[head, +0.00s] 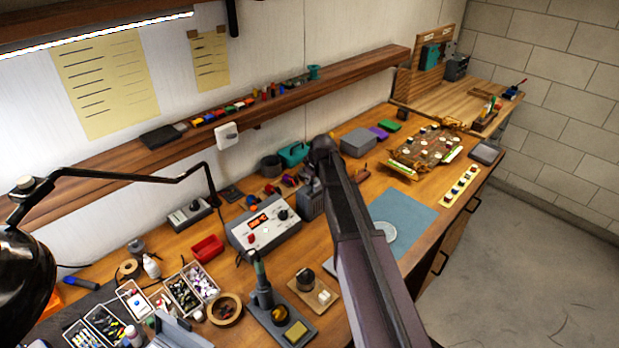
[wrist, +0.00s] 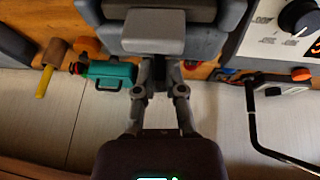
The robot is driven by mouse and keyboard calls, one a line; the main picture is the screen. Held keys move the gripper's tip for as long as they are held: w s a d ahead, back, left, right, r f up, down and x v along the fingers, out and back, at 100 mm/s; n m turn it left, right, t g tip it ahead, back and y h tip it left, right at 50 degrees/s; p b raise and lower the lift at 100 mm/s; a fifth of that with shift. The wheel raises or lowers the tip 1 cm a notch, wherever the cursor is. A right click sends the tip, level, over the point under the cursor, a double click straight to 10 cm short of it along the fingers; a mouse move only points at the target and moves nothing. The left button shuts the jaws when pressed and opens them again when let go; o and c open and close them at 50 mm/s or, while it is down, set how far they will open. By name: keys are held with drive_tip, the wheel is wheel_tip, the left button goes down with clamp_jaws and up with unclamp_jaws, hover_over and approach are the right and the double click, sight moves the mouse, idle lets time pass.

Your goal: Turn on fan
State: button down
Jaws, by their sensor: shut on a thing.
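A dark grey boxy device, which I take to be the fan (head: 311,203), stands on the bench between the power supply and the teal box. My arm partly covers it in the head view. In the wrist view the grey housing (wrist: 205,42) lies at the top, with a paler grey block (wrist: 155,32) at its middle. My gripper (wrist: 157,62) reaches to this block, its fingers close together and shut on a part there. The fingertips and the exact contact are hidden under the block. I cannot tell whether the fan runs.
The power supply (head: 265,226) stands left of the grey device, and a teal box (head: 293,153) stands behind it. A shelf (head: 190,140) with small parts runs along the wall above. A black lamp arm (head: 130,176) spans the left. The blue mat (head: 400,215) has clear room.

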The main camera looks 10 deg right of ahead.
drive_tip(key=g+y, duration=0.1)
drive_tip(key=w+d+g+y+b, duration=0.1)
drive_tip(key=y, duration=0.1)
drive_tip(key=shift+d+f+m, duration=0.2)
drive_tip(key=shift+m, duration=0.2)
drive_tip(key=shift+d+g+y+b, duration=0.15)
drive_tip(key=shift+g+y+b, duration=0.25)
drive_tip(key=shift+g+y, duration=0.45)
drive_tip(key=c, duration=1)
unclamp_jaws()
drive_tip(key=shift+w, duration=0.1)
drive_tip(key=shift+r, duration=0.1)
